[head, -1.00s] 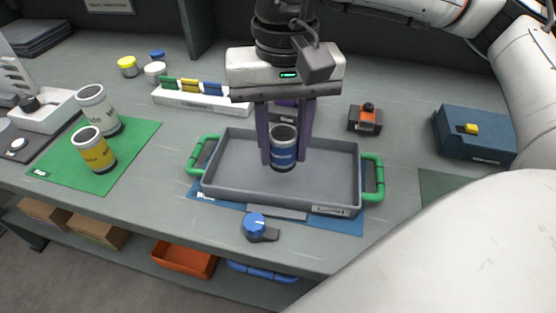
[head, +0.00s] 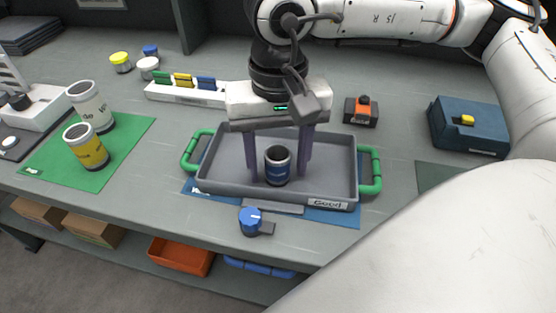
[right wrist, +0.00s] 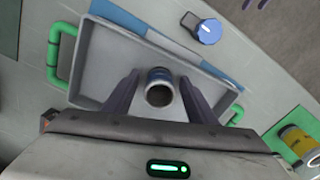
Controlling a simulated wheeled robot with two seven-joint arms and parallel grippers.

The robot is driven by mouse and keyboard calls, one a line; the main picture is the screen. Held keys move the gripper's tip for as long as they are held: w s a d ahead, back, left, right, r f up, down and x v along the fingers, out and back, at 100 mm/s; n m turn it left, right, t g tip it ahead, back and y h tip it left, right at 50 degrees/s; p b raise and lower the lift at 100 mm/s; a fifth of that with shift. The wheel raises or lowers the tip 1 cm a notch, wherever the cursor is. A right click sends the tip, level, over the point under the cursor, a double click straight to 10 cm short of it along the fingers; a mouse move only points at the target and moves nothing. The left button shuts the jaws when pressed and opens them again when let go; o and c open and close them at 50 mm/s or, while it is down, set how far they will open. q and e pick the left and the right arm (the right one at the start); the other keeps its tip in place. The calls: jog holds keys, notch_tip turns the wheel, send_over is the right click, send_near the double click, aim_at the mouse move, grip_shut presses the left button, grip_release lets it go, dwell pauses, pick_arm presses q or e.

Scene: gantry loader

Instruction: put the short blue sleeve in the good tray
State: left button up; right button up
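The short blue sleeve (head: 277,168), dark blue with a grey rim and a white label band, stands upright inside the grey tray labelled "Good" (head: 328,203). My right gripper (head: 278,172) is above the tray with its two purple fingers on either side of the sleeve. A gap shows between each finger and the sleeve, so it is open. The right wrist view also shows the sleeve (right wrist: 159,88) between the spread fingers. My left gripper is not in view.
The tray has green handles (head: 371,170). A blue knob (head: 250,221) is in front of it. White and yellow sleeves (head: 86,147) stand on a green mat (head: 50,165) at left. A holder with coloured tabs (head: 185,94), an orange-topped box (head: 361,111) and a blue case (head: 468,127) are behind.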

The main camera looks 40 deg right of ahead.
notch_tip(320, 180, up, 12)
jog(key=p, duration=0.1)
jog(key=shift+r, duration=0.2)
dwell(0.4)
